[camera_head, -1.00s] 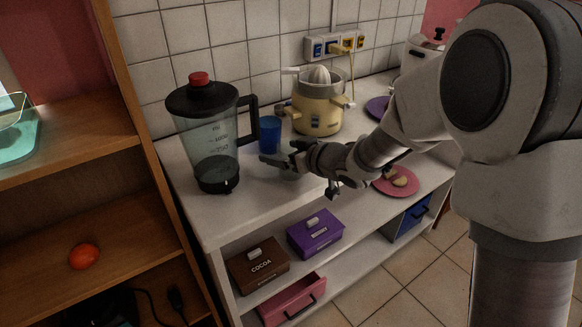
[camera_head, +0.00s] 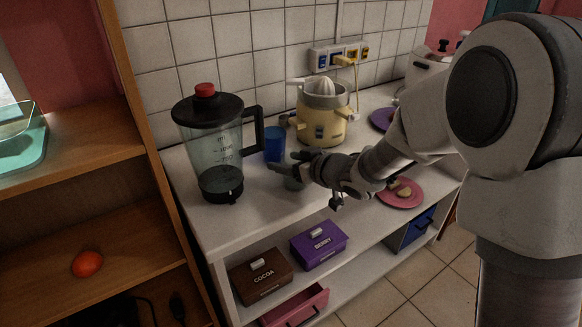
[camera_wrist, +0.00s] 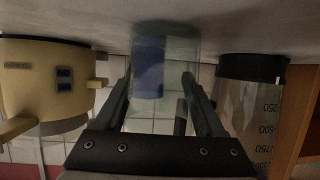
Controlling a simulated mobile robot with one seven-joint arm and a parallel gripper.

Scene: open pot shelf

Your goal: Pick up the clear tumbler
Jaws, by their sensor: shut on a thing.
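The clear tumbler (camera_wrist: 178,50) is between my gripper's fingers in the wrist view, where the picture is upside down and the counter is at the top. My gripper (camera_wrist: 160,88) is shut on it, one finger on each side. In the head view, my gripper (camera_head: 287,164) is low over the white counter, and part of the tumbler (camera_head: 292,183) shows faintly below the fingers. I cannot tell whether its base touches the counter. The blue cup (camera_head: 274,144) stands just behind; it also shows through the clear tumbler in the wrist view (camera_wrist: 148,66).
A blender jug (camera_head: 217,145) stands left of my gripper and a yellow juicer (camera_head: 322,116) behind it. A pink plate (camera_head: 413,200) with food is to the right. Boxes labelled cocoa (camera_head: 261,277) and berry (camera_head: 319,246) sit on the shelf below. The counter's front edge is close.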

